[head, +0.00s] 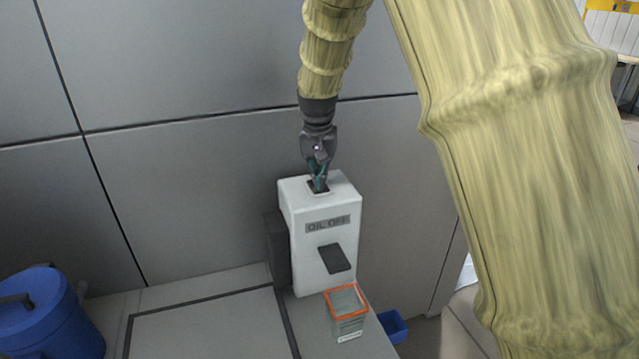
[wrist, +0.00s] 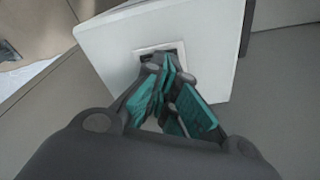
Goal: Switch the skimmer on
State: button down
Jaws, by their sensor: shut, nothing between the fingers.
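The skimmer is a white box (head: 324,265) standing against the grey wall, with a grey label reading "OIL OFF" (head: 328,224) and a dark tilted flap (head: 334,258) on its front. A framed dark switch recess (head: 318,187) is on its top; it also shows in the wrist view (wrist: 177,49). My gripper (head: 319,184) points down at this recess, its teal fingertips (wrist: 166,68) shut with nothing between them. The tips are at or just over the recess. They hide most of it, so I cannot tell whether they touch the switch.
A clear container with an orange rim (head: 345,292) stands below the flap. A blue lidded bucket (head: 45,312) is at the lower left, and a blue bin (head: 393,325) is low on the right. The grey wall (head: 200,190) is close behind the box.

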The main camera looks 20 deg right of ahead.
jog(key=shift+f, duration=0.1)
jog(key=shift+r+p, duration=2.8)
jog(key=shift+r, duration=0.75)
jog(key=shift+f, duration=0.1)
